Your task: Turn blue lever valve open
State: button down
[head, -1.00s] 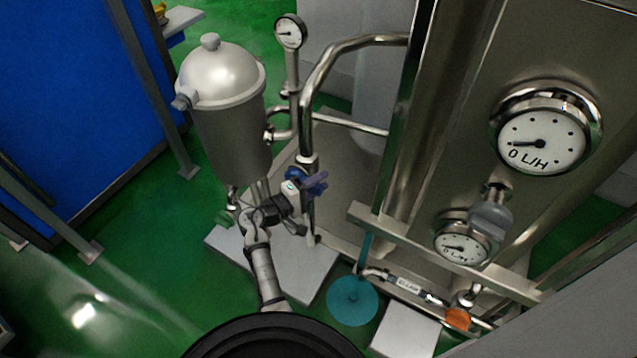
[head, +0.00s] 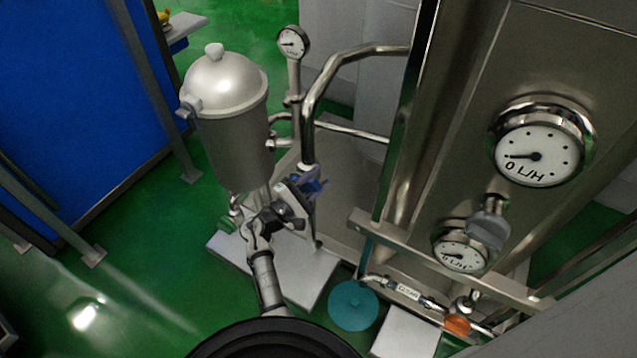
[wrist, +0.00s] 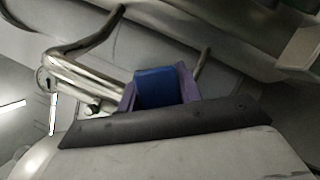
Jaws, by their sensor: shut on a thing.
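The blue lever valve (head: 308,185) sits on the vertical steel pipe right of the steel tank, in the head view. Its blue lever (wrist: 155,88) shows in the wrist view between the two purple fingers of my gripper (wrist: 158,92). My gripper (head: 312,187) is shut on this lever. In the head view my wrist and fingers cover much of the valve, so the lever's exact angle cannot be told.
The domed steel tank (head: 232,130) stands left of my gripper. A pressure gauge (head: 292,42) and a curved steel pipe (head: 330,72) rise behind. A large panel with flow gauges (head: 540,150) is at right. Green floor (head: 150,240) is open at left.

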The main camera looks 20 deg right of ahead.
aim_at(299, 174)
jog(key=n+t, duration=0.1)
jog(key=n, duration=0.1)
jog(key=w+a+r+n+t+p, duration=0.1)
jog(key=n, duration=0.2)
jog(key=r+n+t, duration=0.1)
jog(key=n, duration=0.1)
jog(key=shift+w+a+t, duration=0.25)
jog(key=shift+w+t, duration=0.05)
jog(key=shift+w, duration=0.1)
jog(key=n, duration=0.1)
jog(key=w+n+t, duration=0.1)
jog(key=n, duration=0.1)
jog(key=a+n+t+p, duration=0.1)
jog(key=n, duration=0.1)
jog(key=shift+w+r+y, duration=0.15)
jog(key=shift+r+y, duration=0.15)
jog(key=shift+y, duration=0.1)
jog(key=shift+w+a+n+t+y+p, duration=0.25)
jog(key=shift+n+t, duration=0.1)
jog(key=shift+n, duration=0.4)
jog(key=shift+w+a+n+t+y+p, duration=0.15)
jog(key=shift+w+n+t+y, duration=0.15)
jog(key=shift+n, duration=0.45)
jog(key=c, duration=1)
grip_release()
jog(key=shift+o, duration=0.2)
jog(key=b+v, duration=0.3)
jog(key=v, duration=1.1)
jog(key=shift+w+d+f, duration=0.1)
